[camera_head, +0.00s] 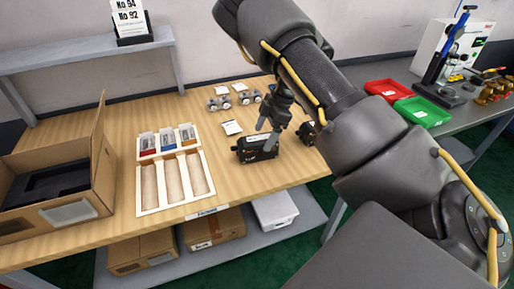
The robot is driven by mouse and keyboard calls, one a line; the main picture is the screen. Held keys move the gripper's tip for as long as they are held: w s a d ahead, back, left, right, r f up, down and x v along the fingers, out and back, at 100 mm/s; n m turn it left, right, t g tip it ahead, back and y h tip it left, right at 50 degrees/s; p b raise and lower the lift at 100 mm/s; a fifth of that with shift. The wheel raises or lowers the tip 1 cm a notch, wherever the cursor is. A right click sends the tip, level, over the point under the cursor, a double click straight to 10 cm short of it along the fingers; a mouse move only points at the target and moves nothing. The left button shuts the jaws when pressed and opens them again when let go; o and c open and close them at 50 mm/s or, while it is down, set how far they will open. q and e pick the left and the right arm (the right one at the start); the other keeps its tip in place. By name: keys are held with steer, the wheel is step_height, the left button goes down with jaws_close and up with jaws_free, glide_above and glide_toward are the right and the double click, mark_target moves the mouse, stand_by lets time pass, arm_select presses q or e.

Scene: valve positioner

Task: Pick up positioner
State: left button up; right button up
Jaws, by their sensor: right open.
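A black positioner (255,151) sits on the wooden table, right of the white tray. A second black unit (306,133) stands just to its right, partly hidden behind my right arm. My right gripper (267,138) is over the first positioner, pointing down, with its fingers apart at the positioner's top right end. Whether the fingers touch the positioner I cannot tell. My left gripper is not in view.
An open cardboard box (98,172) with a black insert stands at the left. A white tray (178,209) has empty slots and small packs. Metal fittings (219,104) and small bags lie behind. Red (388,90) and green bins (423,112) stand on the grey table at right.

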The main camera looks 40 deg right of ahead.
mark_target(261, 139)
steer(key=shift+a+f, duration=0.1)
steer(key=shift+f, duration=0.05)
steer(key=p+x, duration=0.1)
steer(key=x, duration=0.3)
steer(key=shift+w+a, duration=0.1)
steer(key=shift+a, duration=0.05)
steer(key=shift+w+a+f, duration=0.1)
steer(key=shift+a+f, duration=0.1)
steer(key=shift+f, duration=0.3)
steer(key=c, duration=1.5)
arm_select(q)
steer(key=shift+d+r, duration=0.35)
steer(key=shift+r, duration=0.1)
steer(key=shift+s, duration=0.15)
arm_select(e)
steer(key=shift+r, duration=0.1)
